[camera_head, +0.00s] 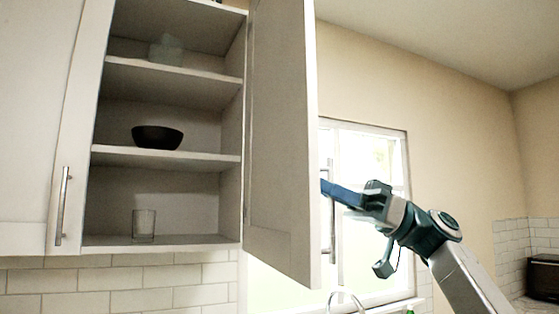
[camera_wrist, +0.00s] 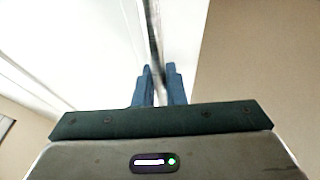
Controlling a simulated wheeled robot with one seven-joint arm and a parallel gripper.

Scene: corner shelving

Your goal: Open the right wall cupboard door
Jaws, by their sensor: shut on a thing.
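The right wall cupboard door (camera_head: 281,140) is a pale panel hinged on the cupboard's right side. It stands swung wide open, and the shelves inside are exposed. Its upright metal bar handle (camera_head: 332,235) is on the door's far face, near the free edge. My gripper (camera_head: 327,188) reaches in from the right, its blue fingers at the handle and partly hidden by the door edge. In the wrist view my gripper (camera_wrist: 159,72) has its two blue fingers on either side of the handle bar (camera_wrist: 154,35), shut on it.
Inside the cupboard (camera_head: 170,66) a dark bowl (camera_head: 157,137) stands on a middle shelf, a clear glass (camera_head: 144,224) at the bottom and a translucent item (camera_head: 166,48) higher up. A closed left door (camera_head: 30,120) is beside it. A window (camera_head: 375,165) and faucet (camera_head: 345,297) lie behind the open door.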

